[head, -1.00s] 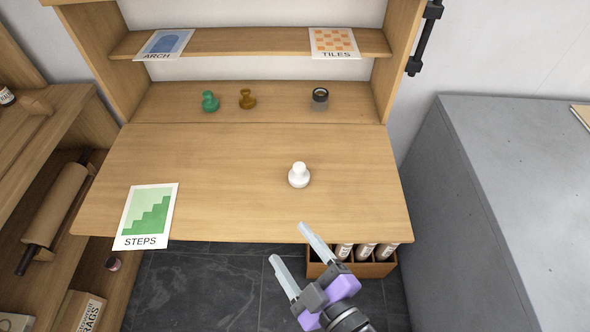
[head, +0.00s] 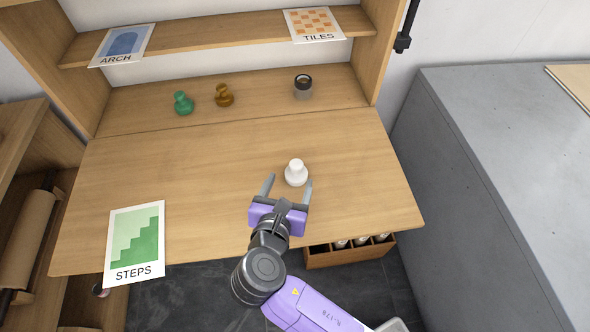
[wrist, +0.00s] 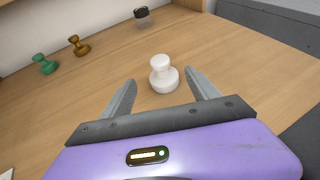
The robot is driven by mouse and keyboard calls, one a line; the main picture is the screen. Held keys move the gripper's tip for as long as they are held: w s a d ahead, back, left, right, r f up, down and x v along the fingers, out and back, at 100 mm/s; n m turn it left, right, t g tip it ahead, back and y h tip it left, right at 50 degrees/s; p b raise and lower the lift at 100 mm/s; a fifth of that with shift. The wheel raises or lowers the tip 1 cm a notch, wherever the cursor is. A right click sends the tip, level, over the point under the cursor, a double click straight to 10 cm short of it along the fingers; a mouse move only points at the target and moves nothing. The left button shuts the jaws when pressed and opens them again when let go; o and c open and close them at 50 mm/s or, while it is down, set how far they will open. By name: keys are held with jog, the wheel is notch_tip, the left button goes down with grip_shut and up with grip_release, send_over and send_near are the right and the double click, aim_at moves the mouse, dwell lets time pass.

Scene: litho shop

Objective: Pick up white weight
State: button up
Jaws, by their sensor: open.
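The white weight (head: 296,173) stands upright on the wooden desk top, right of the middle in the head view. It has a round base and a knob on top. It also shows in the wrist view (wrist: 163,74), a little beyond and between the two fingers. My gripper (head: 288,184) is open and empty. Its fingertips lie close to the near side of the weight, one to each side in the picture. I cannot tell whether either finger touches it.
A green weight (head: 183,103), a brown weight (head: 224,95) and a dark-topped jar (head: 303,87) stand at the back of the desk (head: 200,170). The STEPS card (head: 134,243) lies at the front left. A wooden bottle box (head: 350,254) sits below the front edge. A grey cabinet (head: 480,160) stands right.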

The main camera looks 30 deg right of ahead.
aim_at(296, 172)
jog(key=x, duration=0.7)
jog(key=shift+d+f, duration=0.1)
jog(key=shift+d, duration=0.15)
jog(key=shift+s+f, duration=0.1)
jog(key=shift+f, duration=0.05)
grip_shut()
